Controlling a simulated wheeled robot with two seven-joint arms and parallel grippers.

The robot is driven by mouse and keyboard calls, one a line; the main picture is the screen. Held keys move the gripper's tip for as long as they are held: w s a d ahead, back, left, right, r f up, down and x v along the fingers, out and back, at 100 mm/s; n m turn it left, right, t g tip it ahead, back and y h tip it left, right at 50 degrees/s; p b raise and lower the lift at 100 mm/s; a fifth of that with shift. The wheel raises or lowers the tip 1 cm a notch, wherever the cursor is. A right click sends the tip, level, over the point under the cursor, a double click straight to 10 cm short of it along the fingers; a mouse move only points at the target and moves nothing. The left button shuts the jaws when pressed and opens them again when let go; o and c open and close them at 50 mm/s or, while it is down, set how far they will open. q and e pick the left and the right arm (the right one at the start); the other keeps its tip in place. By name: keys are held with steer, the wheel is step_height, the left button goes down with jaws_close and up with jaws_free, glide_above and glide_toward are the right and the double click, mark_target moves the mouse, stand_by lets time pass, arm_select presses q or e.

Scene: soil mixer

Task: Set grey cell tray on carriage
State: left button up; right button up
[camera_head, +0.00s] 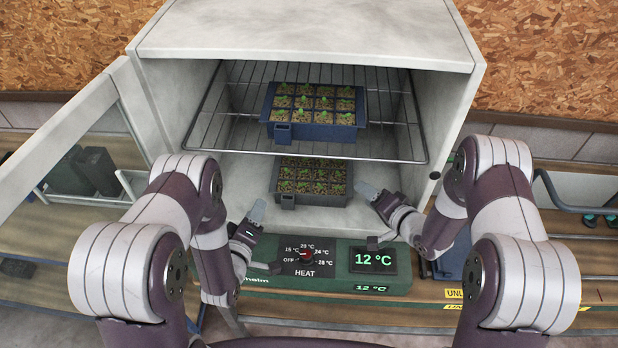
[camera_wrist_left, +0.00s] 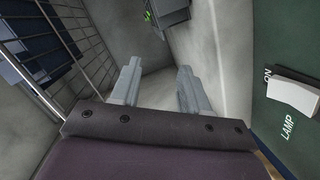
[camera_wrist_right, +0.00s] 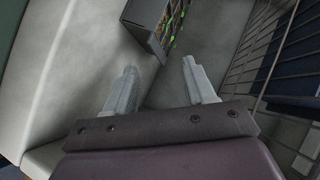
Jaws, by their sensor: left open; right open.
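The grey cell tray (camera_head: 311,184), filled with soil and small green seedlings, sits on the floor of the open cabinet, below the wire rack. Its corner also shows at the top of the left wrist view (camera_wrist_left: 168,14) and of the right wrist view (camera_wrist_right: 146,22). My left gripper (camera_head: 257,214) is open and empty at the cabinet's front opening, to the left of the tray. My right gripper (camera_head: 370,192) is open and empty, to the right of the tray and closer to it. Neither gripper touches the tray. I cannot make out the carriage with certainty.
A blue cell tray (camera_head: 313,112) with seedlings stands on the wire rack (camera_head: 390,140) above. The cabinet door (camera_head: 75,150) is open at the left. A green heat panel (camera_head: 325,266) reading 12 °C lies below the opening. A bench (camera_head: 560,250) extends right.

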arm_select(q)
glide_toward(273, 181)
steer(key=shift+x, duration=0.9)
arm_select(e)
steer(key=w, duration=0.1)
steer(key=w+f, duration=0.1)
steer(key=shift+w+f, duration=0.3)
arm_select(q)
steer(key=x, duration=0.8)
steer(key=shift+w+a, duration=0.1)
steer(key=shift+w, duration=0.2)
arm_select(e)
steer(key=x, duration=0.5)
steer(key=shift+a, duration=0.35)
steer(key=shift+s, duration=0.1)
arm_select(q)
steer(key=shift+s, duration=0.1)
steer(key=shift+c, duration=0.3)
arm_select(e)
steer(key=shift+c, duration=0.3)
arm_select(q)
steer(key=c, duration=0.5)
arm_select(e)
steer(key=c, duration=0.5)
arm_select(q)
jaws_close()
arm_select(e)
jaws_close()
steer(key=shift+s, duration=0.15)
steer(key=shift+f, duration=0.1)
